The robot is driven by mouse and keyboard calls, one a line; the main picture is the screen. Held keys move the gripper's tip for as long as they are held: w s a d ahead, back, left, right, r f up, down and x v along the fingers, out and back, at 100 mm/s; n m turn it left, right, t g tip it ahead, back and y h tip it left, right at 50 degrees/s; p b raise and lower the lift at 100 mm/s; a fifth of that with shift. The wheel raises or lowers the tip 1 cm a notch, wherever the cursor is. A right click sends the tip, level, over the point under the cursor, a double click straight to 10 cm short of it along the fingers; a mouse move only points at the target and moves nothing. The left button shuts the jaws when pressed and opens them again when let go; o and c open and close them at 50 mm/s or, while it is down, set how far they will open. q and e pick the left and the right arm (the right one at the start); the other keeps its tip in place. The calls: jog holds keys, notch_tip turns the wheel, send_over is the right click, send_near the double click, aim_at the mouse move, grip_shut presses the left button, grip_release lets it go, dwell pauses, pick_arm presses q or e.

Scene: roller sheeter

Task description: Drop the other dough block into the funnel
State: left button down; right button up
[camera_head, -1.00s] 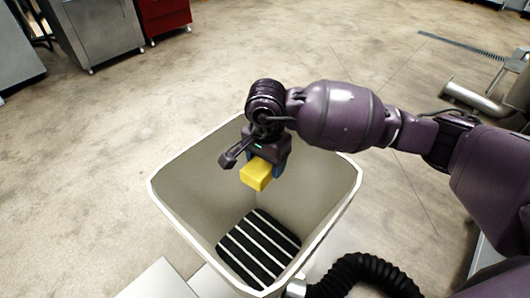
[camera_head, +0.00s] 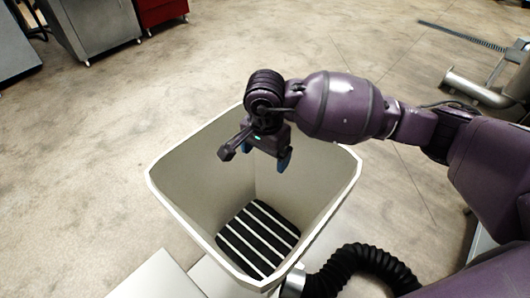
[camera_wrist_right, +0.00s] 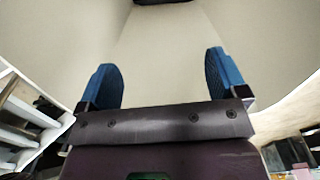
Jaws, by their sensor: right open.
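The funnel (camera_head: 180,201) is a large cream-coloured, square-mouthed hopper with a white rim and black-and-white striped rollers (camera_head: 258,240) at its bottom. My right gripper (camera_head: 282,160) is over the funnel's far side, pointing down into it. It is open and empty; in the right wrist view its two blue fingers (camera_wrist_right: 164,80) stand wide apart with nothing between them. The yellow dough block is not visible in any view now, and I cannot see where it lies. My left gripper is not in view.
A black corrugated hose (camera_head: 365,262) and a pale metal surface (camera_head: 158,280) lie in front of the funnel. Grey and red cabinets (camera_head: 160,12) stand at the back left. A metal pipe (camera_head: 478,90) is at the right. The floor behind the funnel is clear.

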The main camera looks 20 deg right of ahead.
notch_tip(320, 180, up, 10)
jog(key=p, duration=0.1)
jog(key=shift+r, duration=0.25)
dwell(1.4)
